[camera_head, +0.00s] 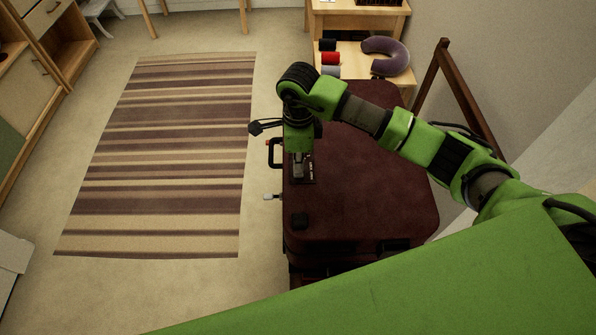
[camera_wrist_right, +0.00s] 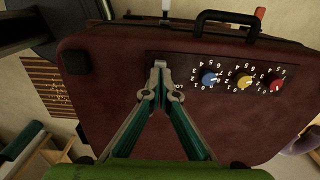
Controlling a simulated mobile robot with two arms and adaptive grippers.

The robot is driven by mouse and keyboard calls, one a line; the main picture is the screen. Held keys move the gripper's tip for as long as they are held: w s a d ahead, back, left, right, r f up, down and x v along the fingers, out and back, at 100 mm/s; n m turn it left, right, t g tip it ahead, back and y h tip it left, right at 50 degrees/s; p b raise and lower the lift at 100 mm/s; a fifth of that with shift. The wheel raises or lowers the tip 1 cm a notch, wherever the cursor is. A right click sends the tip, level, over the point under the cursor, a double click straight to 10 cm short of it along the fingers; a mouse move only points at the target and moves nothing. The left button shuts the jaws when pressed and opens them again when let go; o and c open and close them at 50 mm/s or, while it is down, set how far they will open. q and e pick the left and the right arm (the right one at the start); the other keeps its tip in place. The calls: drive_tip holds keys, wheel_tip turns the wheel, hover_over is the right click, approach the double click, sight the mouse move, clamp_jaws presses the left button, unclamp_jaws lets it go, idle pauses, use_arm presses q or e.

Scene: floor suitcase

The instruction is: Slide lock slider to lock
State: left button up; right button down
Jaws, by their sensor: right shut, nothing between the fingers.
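The dark red suitcase (camera_head: 365,205) stands on the floor, and its top face fills most of the right wrist view (camera_wrist_right: 105,110). A dark lock panel (camera_wrist_right: 220,88) on that face carries blue (camera_wrist_right: 210,78), yellow (camera_wrist_right: 244,81) and red (camera_wrist_right: 275,82) numbered dials. My right gripper (camera_head: 300,172) points down at the panel's left end. In the right wrist view its fingertips (camera_wrist_right: 160,68) are together and empty, beside partly covered white lettering. The lock slider cannot be made out, perhaps hidden by the fingers. Contact cannot be told. My left gripper is not in view.
A striped rug (camera_head: 165,150) lies to the left. A purple neck pillow (camera_head: 397,57) rests on a wooden shelf (camera_head: 352,70) behind. A brown wooden frame (camera_head: 470,105) stands at the right.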

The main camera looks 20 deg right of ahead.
drive_tip(key=shift+f+b, duration=0.75)
drive_tip(key=shift+f, duration=0.1)
idle(0.3)
drive_tip(key=shift+w+d+f+b, duration=0.1)
drive_tip(key=shift+w+b, duration=0.3)
drive_tip(key=shift+b, duration=0.05)
drive_tip(key=shift+w, duration=0.1)
drive_tip(key=shift+w+d+b, duration=0.25)
drive_tip(key=shift+w+b, duration=0.45)
drive_tip(key=shift+w, duration=0.1)
drive_tip(key=shift+w+d, duration=0.15)
drive_tip(key=shift+w, duration=0.05)
drive_tip(key=shift+w+r, duration=0.1)
drive_tip(key=shift+r, duration=0.1)
